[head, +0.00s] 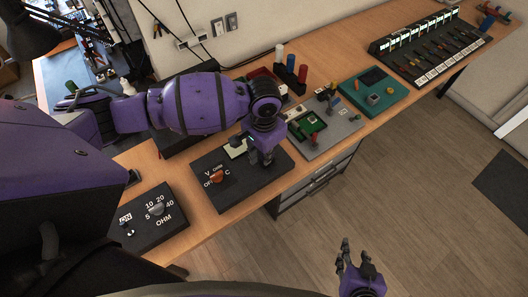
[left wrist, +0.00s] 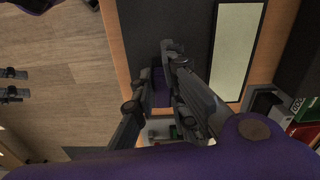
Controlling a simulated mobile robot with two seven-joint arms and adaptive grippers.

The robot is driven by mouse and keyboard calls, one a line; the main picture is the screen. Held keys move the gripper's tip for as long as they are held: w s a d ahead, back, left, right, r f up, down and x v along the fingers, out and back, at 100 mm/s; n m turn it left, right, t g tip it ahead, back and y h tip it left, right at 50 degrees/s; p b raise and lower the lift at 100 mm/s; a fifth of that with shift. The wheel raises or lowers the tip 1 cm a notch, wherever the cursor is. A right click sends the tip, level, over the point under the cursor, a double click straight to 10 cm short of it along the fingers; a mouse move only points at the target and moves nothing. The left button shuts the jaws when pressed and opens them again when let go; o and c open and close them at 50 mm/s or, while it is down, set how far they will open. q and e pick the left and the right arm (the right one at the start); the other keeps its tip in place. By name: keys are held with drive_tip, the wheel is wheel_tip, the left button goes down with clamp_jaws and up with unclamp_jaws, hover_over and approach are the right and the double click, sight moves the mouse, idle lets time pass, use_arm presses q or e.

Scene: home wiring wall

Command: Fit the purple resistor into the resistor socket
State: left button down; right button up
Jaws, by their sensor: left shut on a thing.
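My left gripper (head: 266,158) is above the black meter box (head: 215,197) with the orange dial, near its pale display. In the left wrist view, the gripper (left wrist: 152,75) is shut on a small purple piece, which looks like the purple resistor (left wrist: 160,88). The fingers partly cover it, and in the head view I cannot make it out. The grey board (head: 338,143) with a small green board on it lies just beyond the gripper. I cannot tell where the resistor socket is. My right gripper (head: 345,249) hangs over the floor, away from the table; its opening is unclear.
A black box (head: 150,226) with an OHM dial stands at the near left. A teal board (head: 374,93) and a long black panel (head: 428,48) lie further right. Red, blue and white cylinders (head: 290,62) stand near the wall. Open floor lies beyond the table's front edge.

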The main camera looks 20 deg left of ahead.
use_arm(q)
drive_tip(key=c, duration=1.7)
unclamp_jaws()
drive_tip(key=shift+r, duration=0.1)
wheel_tip(320, 180, up, 12)
drive_tip(key=shift+f, duration=0.1)
drive_tip(key=o, duration=1.3)
drive_tip(key=shift+o, duration=0.2)
